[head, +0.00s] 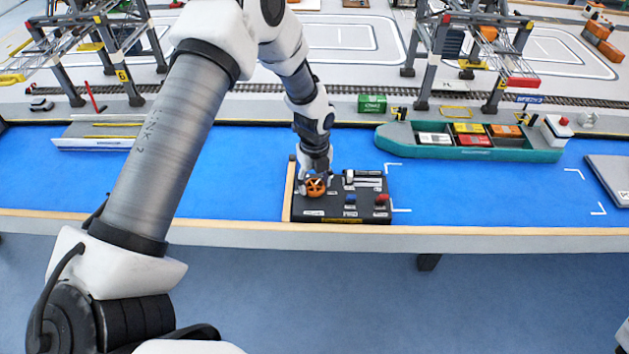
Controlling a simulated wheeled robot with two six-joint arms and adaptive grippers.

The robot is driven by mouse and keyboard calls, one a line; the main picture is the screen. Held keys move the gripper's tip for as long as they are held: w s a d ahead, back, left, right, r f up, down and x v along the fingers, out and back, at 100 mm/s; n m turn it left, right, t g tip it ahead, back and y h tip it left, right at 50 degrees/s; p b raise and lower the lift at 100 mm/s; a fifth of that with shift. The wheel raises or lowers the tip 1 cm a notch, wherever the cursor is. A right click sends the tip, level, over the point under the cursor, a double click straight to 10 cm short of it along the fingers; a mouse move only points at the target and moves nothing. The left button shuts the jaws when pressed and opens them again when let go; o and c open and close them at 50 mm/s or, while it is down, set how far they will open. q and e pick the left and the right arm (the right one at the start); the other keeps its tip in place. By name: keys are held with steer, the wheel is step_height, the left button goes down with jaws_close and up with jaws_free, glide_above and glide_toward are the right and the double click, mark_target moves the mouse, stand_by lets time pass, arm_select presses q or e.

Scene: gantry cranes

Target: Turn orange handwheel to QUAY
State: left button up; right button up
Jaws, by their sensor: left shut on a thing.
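The orange handwheel (316,187) sits at the left side of a black control panel (340,207) on the near edge of the table. My left gripper (315,180) reaches down from above and is shut on the handwheel, covering part of it. The labels around the handwheel, QUAY among them, are too small to read, so I cannot tell which way it points. My right gripper is not in view.
Gantry cranes (427,70) stand behind.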

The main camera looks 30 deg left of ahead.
mark_target(315, 184)
arm_select(q)
steer(key=o, duration=1.2)
steer(key=shift+c, duration=0.2)
step_height(315, 184, up, 12)
